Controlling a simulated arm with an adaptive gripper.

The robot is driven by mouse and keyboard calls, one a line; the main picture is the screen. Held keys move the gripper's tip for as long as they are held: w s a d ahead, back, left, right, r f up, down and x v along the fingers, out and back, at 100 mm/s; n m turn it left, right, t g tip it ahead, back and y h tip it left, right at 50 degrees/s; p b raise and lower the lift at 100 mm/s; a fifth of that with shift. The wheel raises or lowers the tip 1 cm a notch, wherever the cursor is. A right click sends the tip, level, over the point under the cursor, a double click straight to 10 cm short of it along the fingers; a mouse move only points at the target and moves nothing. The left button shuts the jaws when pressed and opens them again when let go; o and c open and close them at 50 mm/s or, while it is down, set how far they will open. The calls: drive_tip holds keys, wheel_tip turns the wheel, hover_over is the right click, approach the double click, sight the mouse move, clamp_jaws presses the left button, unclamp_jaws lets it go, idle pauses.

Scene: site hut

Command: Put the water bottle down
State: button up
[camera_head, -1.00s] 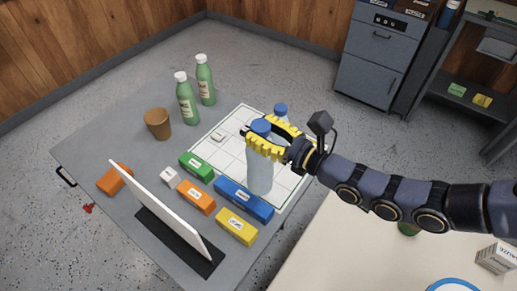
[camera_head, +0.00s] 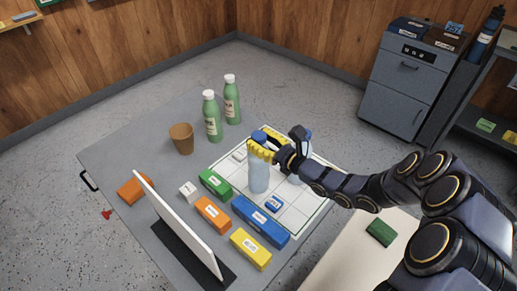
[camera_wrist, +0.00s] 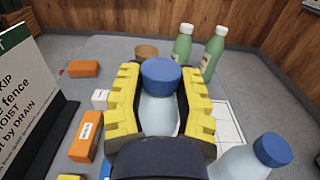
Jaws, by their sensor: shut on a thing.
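My gripper (camera_head: 264,150) is shut on a clear water bottle (camera_head: 258,178) with a blue cap, gripping it just below the cap. In the wrist view the yellow fingers of my gripper (camera_wrist: 160,100) stand on both sides of the blue cap (camera_wrist: 160,73). The bottle is upright over the white gridded mat (camera_head: 309,206); I cannot tell whether its base touches. A second blue-capped bottle (camera_wrist: 272,150) stands to its right in the wrist view. In the head view it is mostly hidden behind my arm.
Two green bottles (camera_head: 212,118) and a brown cup (camera_head: 182,139) stand on the grey table (camera_head: 130,140) beyond the mat. Green, orange, blue (camera_head: 260,222) and yellow blocks line the mat's near-left side. A small blue box (camera_head: 273,203) lies on the mat. A white sign (camera_head: 180,222) stands in front.

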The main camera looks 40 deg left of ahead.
drive_tip(key=shift+w+a+f, duration=0.3)
drive_tip(key=shift+a+f, duration=0.1)
drive_tip(key=shift+f, duration=0.15)
drive_tip(key=shift+w+a+f, duration=0.25)
drive_tip(key=shift+a+f, duration=0.1)
drive_tip(key=shift+f, duration=1.75)
drive_tip(key=o, duration=1)
drive_tip(key=shift+f, duration=0.15)
drive_tip(key=d, duration=1.2)
